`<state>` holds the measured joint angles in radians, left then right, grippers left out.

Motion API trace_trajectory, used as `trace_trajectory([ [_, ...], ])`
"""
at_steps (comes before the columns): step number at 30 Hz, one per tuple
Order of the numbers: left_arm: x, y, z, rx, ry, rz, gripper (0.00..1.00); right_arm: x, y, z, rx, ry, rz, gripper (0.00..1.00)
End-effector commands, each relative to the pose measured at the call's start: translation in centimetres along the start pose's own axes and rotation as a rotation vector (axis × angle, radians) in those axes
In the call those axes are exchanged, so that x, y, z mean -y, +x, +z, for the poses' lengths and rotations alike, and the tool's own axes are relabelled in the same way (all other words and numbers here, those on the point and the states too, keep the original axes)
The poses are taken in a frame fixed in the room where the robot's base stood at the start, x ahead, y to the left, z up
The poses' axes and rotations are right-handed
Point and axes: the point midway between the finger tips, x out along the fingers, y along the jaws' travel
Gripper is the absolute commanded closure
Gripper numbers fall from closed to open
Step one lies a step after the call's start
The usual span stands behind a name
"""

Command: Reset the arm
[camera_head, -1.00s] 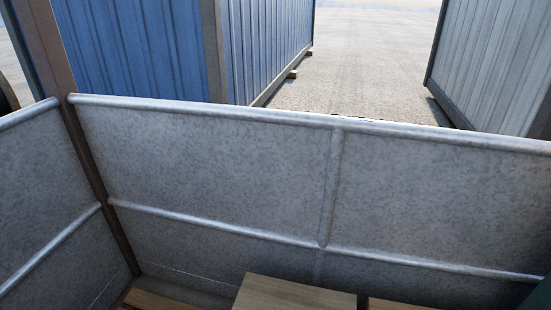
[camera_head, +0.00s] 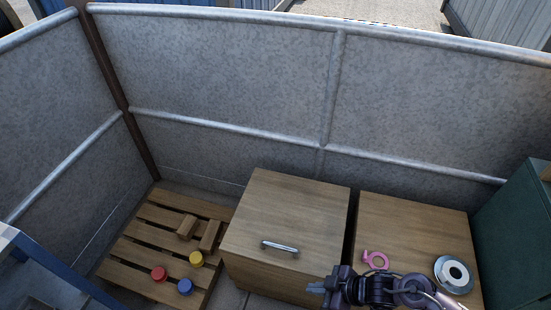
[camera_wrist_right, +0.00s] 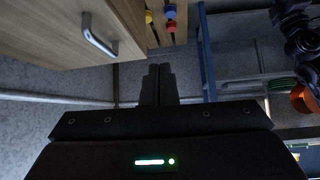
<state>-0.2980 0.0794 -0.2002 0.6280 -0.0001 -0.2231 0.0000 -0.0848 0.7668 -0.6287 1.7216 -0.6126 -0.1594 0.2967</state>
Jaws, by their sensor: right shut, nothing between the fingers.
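My right gripper (camera_head: 318,287) comes in at the bottom edge of the head view, pointing left. It is in front of the wooden box with a metal handle (camera_head: 280,247) and appears apart from it. In the right wrist view the two dark fingers of the right gripper (camera_wrist_right: 157,84) lie together, shut and empty. The same handle (camera_wrist_right: 98,38) shows at upper left there. My left gripper does not show in the head view. Dark arm parts show at the upper right of the wrist view, but no fingers can be made out.
A second wooden box (camera_head: 418,222) carries a pink ring-shaped piece (camera_head: 375,260) and a grey-white disc (camera_head: 455,274). A pallet (camera_head: 150,245) holds red (camera_head: 159,273), yellow (camera_head: 196,259) and blue (camera_head: 185,287) knobs. A green cabinet (camera_head: 520,235) stands right; metal walls (camera_head: 220,75) close the back.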

Motion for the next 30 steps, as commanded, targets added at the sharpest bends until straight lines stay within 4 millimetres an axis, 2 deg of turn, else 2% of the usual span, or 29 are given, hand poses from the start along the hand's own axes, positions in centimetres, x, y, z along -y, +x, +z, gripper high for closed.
trace_trajectory([
  [5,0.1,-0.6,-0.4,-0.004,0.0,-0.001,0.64,-2.2,1.0,2.3,0.018,0.083,0.079,1.0],
  [8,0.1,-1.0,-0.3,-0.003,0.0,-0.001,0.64,-3.6,1.6,4.4,0.037,0.149,0.141,1.0],
  [11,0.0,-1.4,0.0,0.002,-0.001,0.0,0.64,-4.6,2.3,7.4,0.069,0.23,0.207,1.0],
  [13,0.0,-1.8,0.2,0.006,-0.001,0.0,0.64,-4.9,2.8,10.2,0.103,0.299,0.259,1.0],
  [16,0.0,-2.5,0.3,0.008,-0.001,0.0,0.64,-3.9,3.4,15.5,0.18,0.429,0.337,1.0],
  [17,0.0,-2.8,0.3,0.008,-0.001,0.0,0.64,-3.0,3.6,17.4,0.212,0.473,0.359,1.0],
  [19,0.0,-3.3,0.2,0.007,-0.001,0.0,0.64,-0.1,4.0,21.9,0.294,0.577,0.403,1.0],
  [21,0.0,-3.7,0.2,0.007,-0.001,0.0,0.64,3.6,4.1,25.6,0.378,0.666,0.429,1.0],
  [24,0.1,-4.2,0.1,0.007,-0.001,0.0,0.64,9.1,4.0,29.4,0.485,0.763,0.442,1.0],
  [27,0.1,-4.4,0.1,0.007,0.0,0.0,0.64,13.8,3.9,31.6,0.567,0.827,0.44,1.0],
  [30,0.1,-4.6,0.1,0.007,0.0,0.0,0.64,16.9,3.6,32.8,0.621,0.865,0.434,1.0],
])
